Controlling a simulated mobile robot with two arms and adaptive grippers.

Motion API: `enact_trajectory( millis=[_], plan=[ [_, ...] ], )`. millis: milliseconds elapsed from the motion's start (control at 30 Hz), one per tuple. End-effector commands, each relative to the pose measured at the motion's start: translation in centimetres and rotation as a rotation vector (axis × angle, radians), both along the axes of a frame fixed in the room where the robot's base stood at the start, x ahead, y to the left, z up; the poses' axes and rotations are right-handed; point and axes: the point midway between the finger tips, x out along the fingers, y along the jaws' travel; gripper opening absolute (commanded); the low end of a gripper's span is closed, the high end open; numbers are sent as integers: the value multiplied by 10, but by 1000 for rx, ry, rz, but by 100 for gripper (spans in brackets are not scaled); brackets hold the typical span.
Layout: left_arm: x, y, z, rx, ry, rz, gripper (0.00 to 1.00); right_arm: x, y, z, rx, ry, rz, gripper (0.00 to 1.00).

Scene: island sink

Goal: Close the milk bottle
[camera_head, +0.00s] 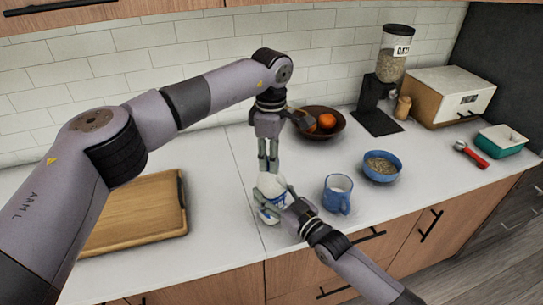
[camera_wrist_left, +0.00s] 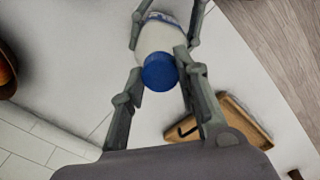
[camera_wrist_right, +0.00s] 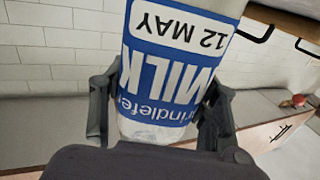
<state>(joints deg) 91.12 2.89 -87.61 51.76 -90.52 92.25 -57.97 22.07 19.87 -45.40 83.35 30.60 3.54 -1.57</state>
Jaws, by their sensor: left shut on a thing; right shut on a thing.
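The white milk bottle (camera_head: 269,187) stands on the white counter in the head view. Its blue and white label (camera_wrist_right: 172,65) fills the right wrist view. My right gripper (camera_head: 274,198) is shut around the bottle's body from the front right. My left gripper (camera_head: 268,165) points straight down above the bottle. In the left wrist view its fingers (camera_wrist_left: 160,85) are shut on the blue cap (camera_wrist_left: 158,72), which is over the top of the bottle (camera_wrist_left: 160,38). The cap hides the bottle's mouth, so I cannot tell how tightly it sits.
A blue mug (camera_head: 338,198) stands close right of the bottle, with a blue bowl (camera_head: 381,173) beyond. A dark fruit bowl (camera_head: 333,134) is behind my left gripper. A wooden board (camera_head: 140,210) lies left. A grain dispenser (camera_head: 384,90) stands at the back right.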

Motion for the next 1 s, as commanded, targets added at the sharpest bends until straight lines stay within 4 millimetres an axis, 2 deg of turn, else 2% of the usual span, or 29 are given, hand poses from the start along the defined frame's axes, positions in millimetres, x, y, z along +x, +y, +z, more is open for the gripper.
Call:
enact_trajectory(
  millis=[100, 233, 267, 567, 867, 1000],
  plan=[
    [1, 0, 0, 1, -3, -126, 0, -1, 1, -1, -1, 0, 1, 0],
    [1, 0, 0, 1, -3, -119, 0, -1, 1, -1, -1, 0, 1, 0],
    [1, 0, 0, 1, -3, -119, 31, -1, 1, -1, -1, 0, 1, 0],
    [0, 0, 0, 1, -2, -117, 51, -1, 0, -1, -1, 1, 1, 0],
    [0, 0, 0, 1, -2, -117, 52, 0, 0, -1, -1, 2, 0, 0],
    [1, 0, 10, 0, -4, -117, 52, 0, 0, -1, -1, 2, 0, 0]
  ],
)
